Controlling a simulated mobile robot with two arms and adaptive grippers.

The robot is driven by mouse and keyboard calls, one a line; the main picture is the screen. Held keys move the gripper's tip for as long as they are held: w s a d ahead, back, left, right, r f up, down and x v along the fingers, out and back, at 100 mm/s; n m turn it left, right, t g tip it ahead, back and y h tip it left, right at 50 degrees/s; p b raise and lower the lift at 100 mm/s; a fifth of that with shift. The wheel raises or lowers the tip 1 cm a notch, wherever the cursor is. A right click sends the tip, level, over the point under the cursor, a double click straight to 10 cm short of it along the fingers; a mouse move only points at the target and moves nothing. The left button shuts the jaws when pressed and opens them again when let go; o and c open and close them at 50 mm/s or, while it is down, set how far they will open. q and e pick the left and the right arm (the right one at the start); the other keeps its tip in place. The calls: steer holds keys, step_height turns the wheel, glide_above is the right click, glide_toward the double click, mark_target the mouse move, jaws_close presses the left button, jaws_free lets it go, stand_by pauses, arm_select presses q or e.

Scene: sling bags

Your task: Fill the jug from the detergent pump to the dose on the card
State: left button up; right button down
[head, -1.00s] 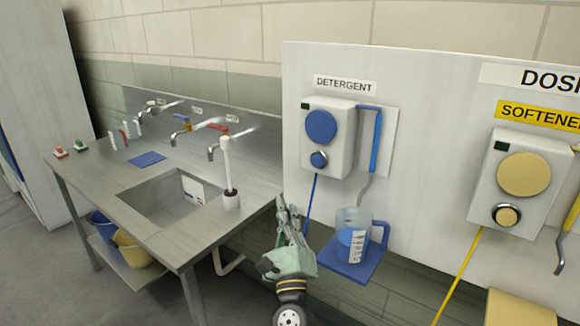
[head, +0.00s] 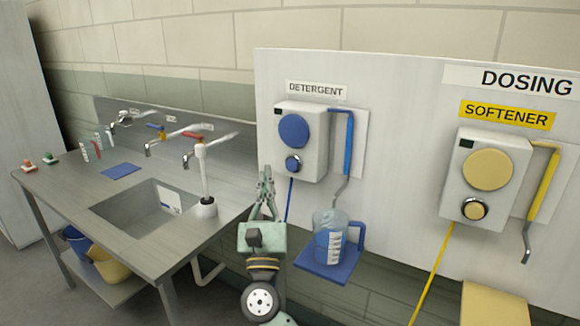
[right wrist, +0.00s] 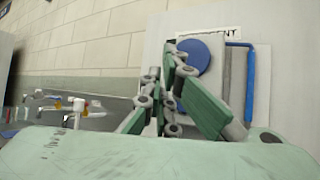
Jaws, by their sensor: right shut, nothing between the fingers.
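The detergent pump (head: 302,140) is a white box with a large blue disc and a smaller blue button (head: 293,165). Its blue pipe (head: 349,140) ends in a grey spout (head: 341,190) above the jug. The clear jug (head: 326,222) stands upright on a blue shelf (head: 340,268), with blue liquid in its lower part and a white scale. My right gripper (head: 265,182) is shut and empty, pointing up, left of the jug and below left of the button. In the right wrist view its fingers (right wrist: 172,65) partly cover the pump (right wrist: 212,65). My left gripper is out of view. I cannot identify the dose card.
A yellow softener pump (head: 500,180) hangs on the board at right, above a yellow shelf (head: 495,305). At left stands a steel sink table (head: 75,190) with several taps, a blue mat (head: 121,170) and a white sheet in the basin (head: 168,201).

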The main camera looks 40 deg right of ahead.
mark_target(287, 168)
steer(key=w+d, duration=0.2)
steer(key=d, duration=0.4)
steer(key=shift+w+d+b, duration=0.35)
steer(key=shift+w+d, duration=0.05)
steer(key=shift+d, duration=0.1)
stand_by(1.1)
steer(key=shift+w+d, duration=0.2)
steer(key=shift+d, duration=0.1)
steer(key=shift+w+d+b, duration=0.15)
steer(key=shift+d+b, duration=0.3)
steer(key=shift+b, duration=0.05)
stand_by(0.8)
steer(key=shift+a, duration=0.1)
steer(key=shift+s+a, duration=0.35)
steer(key=shift+a, duration=0.4)
steer(key=shift+a, duration=0.1)
